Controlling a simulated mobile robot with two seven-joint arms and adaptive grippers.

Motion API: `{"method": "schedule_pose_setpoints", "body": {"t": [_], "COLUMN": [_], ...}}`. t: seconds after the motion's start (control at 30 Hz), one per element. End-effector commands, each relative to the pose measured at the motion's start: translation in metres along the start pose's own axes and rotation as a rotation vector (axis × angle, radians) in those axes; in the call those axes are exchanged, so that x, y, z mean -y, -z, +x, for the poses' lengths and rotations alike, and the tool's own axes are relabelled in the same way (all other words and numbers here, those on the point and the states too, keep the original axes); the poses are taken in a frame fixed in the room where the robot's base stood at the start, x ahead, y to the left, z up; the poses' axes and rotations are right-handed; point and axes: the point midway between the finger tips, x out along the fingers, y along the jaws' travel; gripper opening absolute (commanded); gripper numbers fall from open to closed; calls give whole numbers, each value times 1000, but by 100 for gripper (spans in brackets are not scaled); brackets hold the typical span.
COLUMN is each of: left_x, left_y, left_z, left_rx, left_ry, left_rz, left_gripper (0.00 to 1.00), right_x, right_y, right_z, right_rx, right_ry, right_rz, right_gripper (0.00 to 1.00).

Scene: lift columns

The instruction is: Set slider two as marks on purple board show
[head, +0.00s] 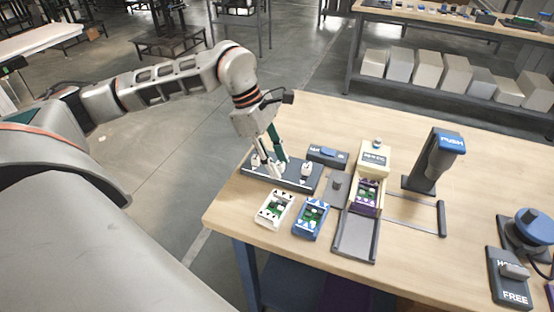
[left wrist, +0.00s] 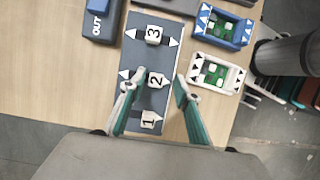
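The dark slider panel (head: 312,184) lies at the table's left edge; its numbered white sliders also show in the left wrist view. There slider two (left wrist: 157,80) stands between the fingertips of my left gripper (left wrist: 160,81), with slider one (left wrist: 149,121) and slider three (left wrist: 153,35) on either side. My left gripper is open, its fingers apart around slider two; a small gap shows on each side. In the head view this gripper (head: 269,163) covers part of the panel. The purple board (head: 367,194) sits in a cream holder; its marks are too small to read surely. My right gripper is out of view.
A white board (head: 274,210) and a blue board (head: 311,218) lie in front of the panel. Behind it is a dark OUT block (head: 327,156). A grey tray (head: 355,239), PUSH post (head: 436,160) and HOLD/FREE switch (head: 509,279) stand further right.

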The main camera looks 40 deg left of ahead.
Motion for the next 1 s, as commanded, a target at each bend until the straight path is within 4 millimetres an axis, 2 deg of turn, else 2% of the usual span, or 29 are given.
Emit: {"method": "schedule_pose_setpoints", "body": {"t": [0.17,0.27,0.7,0.83,1.0], "left_x": [-1,-2,-1,-1,0], "left_y": [0,0,0,0,0], "left_z": [-2,-11,-94,-110,-120], "left_rx": [0,-1,1,0,0], "left_ry": [-3,-5,-6,-4,-1], "left_rz": [0,0,0,-1,0], "left_gripper": [32,32,32,32,32], "right_x": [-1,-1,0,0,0], "right_y": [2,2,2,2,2], "right_z": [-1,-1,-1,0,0], "right_rx": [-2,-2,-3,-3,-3], "right_ry": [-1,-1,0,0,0], "right_rz": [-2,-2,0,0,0], "right_gripper": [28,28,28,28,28]}}
